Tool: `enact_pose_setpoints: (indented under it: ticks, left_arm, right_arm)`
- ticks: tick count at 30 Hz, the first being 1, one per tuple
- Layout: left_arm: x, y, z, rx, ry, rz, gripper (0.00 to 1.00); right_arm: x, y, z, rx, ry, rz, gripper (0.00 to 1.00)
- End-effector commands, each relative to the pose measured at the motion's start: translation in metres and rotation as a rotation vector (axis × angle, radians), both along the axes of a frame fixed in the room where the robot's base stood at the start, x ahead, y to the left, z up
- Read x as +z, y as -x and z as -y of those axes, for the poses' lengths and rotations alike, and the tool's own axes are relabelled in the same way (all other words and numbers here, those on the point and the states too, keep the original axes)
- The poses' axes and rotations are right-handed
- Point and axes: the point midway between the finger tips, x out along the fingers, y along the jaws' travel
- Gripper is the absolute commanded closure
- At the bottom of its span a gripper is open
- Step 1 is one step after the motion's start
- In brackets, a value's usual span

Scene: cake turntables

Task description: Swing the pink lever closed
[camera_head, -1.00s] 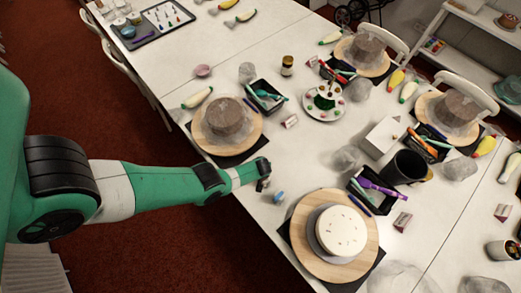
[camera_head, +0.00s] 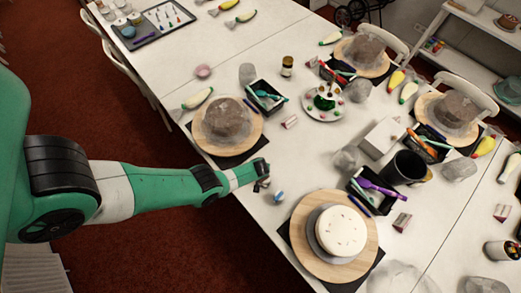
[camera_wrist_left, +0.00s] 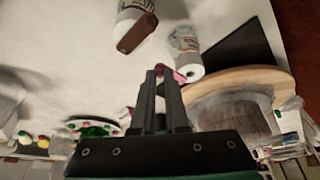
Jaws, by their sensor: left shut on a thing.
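My left gripper (camera_head: 262,182) is at the near table edge, in front of the covered cake in the head view. In the left wrist view its two dark fingers (camera_wrist_left: 163,76) are close together. A small pink piece (camera_wrist_left: 180,77), seemingly part of the pink lever, shows at the fingertips; the fingers hide most of it. A white cylindrical item (camera_wrist_left: 187,50) with a printed label lies just beyond it. A second labelled item (camera_wrist_left: 136,25) with a brown end is up and left of it. How far the lever is swung cannot be told. My right gripper is not in view.
A covered cake (camera_head: 224,118) on a round wooden board stands behind the gripper. A small blue-topped item (camera_head: 279,197) is just right of it. A white cake (camera_head: 340,229) on a turntable stands to the right. A black tool tray (camera_head: 266,94) is farther back.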

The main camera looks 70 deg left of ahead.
Motion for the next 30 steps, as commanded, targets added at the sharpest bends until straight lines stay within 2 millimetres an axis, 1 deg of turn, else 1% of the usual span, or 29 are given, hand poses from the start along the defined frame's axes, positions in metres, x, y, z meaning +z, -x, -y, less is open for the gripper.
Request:
enact_pose_setpoints:
  ticks: [8, 18, 25, 30]
  left_arm:
    - [0.002, 0.012, 0.001, -0.178, 0.001, -0.001, 1.0]
    - [0.001, 0.028, 0.0, -0.49, 0.002, 0.002, 1.0]
    - [-0.001, 0.039, -0.005, -0.705, 0.001, 0.003, 1.0]
    - [-0.003, 0.046, -0.009, -0.866, 0.001, 0.004, 1.0]
  right_arm:
    - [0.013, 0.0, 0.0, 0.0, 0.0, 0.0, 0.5]
    - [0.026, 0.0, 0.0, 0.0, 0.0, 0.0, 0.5]
    - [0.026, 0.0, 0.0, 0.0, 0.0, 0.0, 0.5]
    - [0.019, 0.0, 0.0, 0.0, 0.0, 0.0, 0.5]
